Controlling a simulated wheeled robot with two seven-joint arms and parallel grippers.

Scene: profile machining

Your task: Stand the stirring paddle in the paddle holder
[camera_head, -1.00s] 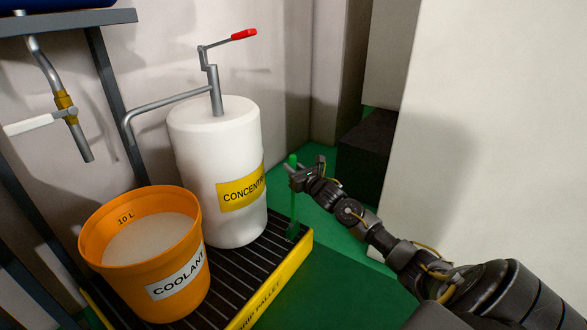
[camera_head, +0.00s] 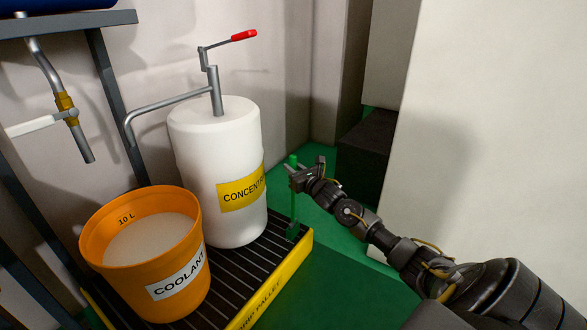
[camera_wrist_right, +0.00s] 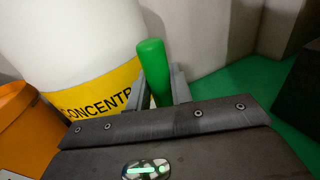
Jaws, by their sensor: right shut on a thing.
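The green stirring paddle (camera_head: 294,212) stands about upright at the right corner of the drip pallet, beside the white drum. My right gripper (camera_head: 296,176) is shut on its upper part, just below the rounded green top. In the right wrist view the green handle (camera_wrist_right: 154,72) rises between the two grey fingers (camera_wrist_right: 160,88). The paddle's lower end meets the pallet corner, where a small green piece shows. I cannot clearly make out the paddle holder there, or whether the paddle is seated in it. My left gripper is not in view.
The white concentrate drum (camera_head: 215,150) with its crank pump stands close left of the paddle. The orange coolant bucket (camera_head: 145,260) sits at the front left on the yellow-edged drip pallet (camera_head: 270,285). A pale wall block (camera_head: 490,130) is at the right. Green floor lies open between.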

